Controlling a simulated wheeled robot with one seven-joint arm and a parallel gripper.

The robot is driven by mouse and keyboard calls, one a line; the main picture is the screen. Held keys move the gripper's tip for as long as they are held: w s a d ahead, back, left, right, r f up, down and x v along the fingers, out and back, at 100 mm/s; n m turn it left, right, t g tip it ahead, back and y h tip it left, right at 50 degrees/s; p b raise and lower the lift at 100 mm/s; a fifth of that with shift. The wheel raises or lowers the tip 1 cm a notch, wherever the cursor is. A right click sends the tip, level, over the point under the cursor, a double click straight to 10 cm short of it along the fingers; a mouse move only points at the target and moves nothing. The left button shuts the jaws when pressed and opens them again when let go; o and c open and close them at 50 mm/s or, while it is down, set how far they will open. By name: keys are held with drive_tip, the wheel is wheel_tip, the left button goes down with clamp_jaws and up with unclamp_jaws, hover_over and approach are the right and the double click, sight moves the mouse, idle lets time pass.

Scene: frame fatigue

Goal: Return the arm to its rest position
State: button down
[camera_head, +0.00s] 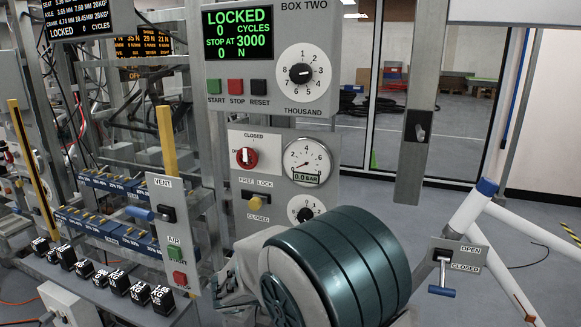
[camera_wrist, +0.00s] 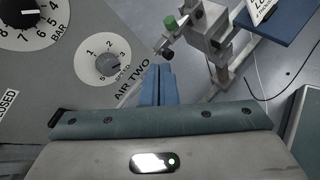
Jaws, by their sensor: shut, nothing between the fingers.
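My arm (camera_head: 345,265) shows as a large teal and grey link low in the middle of the head view, in front of the lower panel. My gripper (camera_wrist: 160,72) shows in the wrist view as two blue fingers pressed together, with nothing between them. The fingers point toward the lower edge of a grey panel with a speed knob (camera_wrist: 109,66) marked AIR TWO. I cannot tell whether they touch anything. In the head view the gripper is hidden behind my arm.
The BOX TWO panel (camera_head: 290,105) reads LOCKED. A red knob (camera_head: 246,157) and a gauge (camera_head: 306,162) sit below it. A vent panel (camera_head: 176,230) and weights (camera_head: 100,275) stand left. A blue-handled lever (camera_head: 442,291) is right. Open floor lies behind.

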drive_tip(key=s+d+r+m+g+y+p, duration=0.3)
drive_tip(key=s+d+r+m+g, duration=0.2)
drive_tip(key=s+d+m, duration=0.6)
drive_tip(key=s+d+r+m+y+p, duration=0.1)
drive_tip(key=s+r+m+y, duration=0.1)
drive_tip(key=s+m, duration=0.3)
drive_tip(key=s+d+r+m+y+p, duration=0.1)
drive_tip(key=s+r+m+y+p, duration=0.1)
drive_tip(key=s, duration=0.6)
drive_tip(key=r+m+y, duration=0.1)
drive_tip(key=m+y, duration=0.1)
drive_tip(key=m, duration=0.1)
drive_tip(key=shift+r+m, duration=0.3)
